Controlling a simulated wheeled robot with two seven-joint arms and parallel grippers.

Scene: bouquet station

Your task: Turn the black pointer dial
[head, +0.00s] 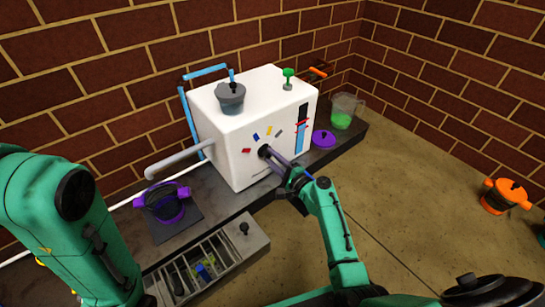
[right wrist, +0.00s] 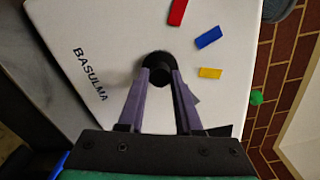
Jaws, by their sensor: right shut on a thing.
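The black pointer dial (head: 264,151) sits on the front of the white box-shaped machine (head: 222,150). In the right wrist view the dial (right wrist: 158,60) shows as a round black knob between my fingertips. My right gripper (right wrist: 160,76) is shut on it, its purple-grey fingers on either side; it also shows in the head view (head: 272,157). Which way the pointer faces cannot be told. Red (head: 246,150), blue (head: 255,136), yellow (head: 269,131) and grey (head: 279,133) marks lie in an arc around the dial. My left arm shows at the left, its gripper out of frame.
A grey spout (head: 176,160) sticks out left of the machine, near a purple-handled pot (head: 165,205). A purple lid (head: 323,139) and a jug with green contents (head: 344,113) stand to its right. An orange-handled pot (head: 505,196) stands far right.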

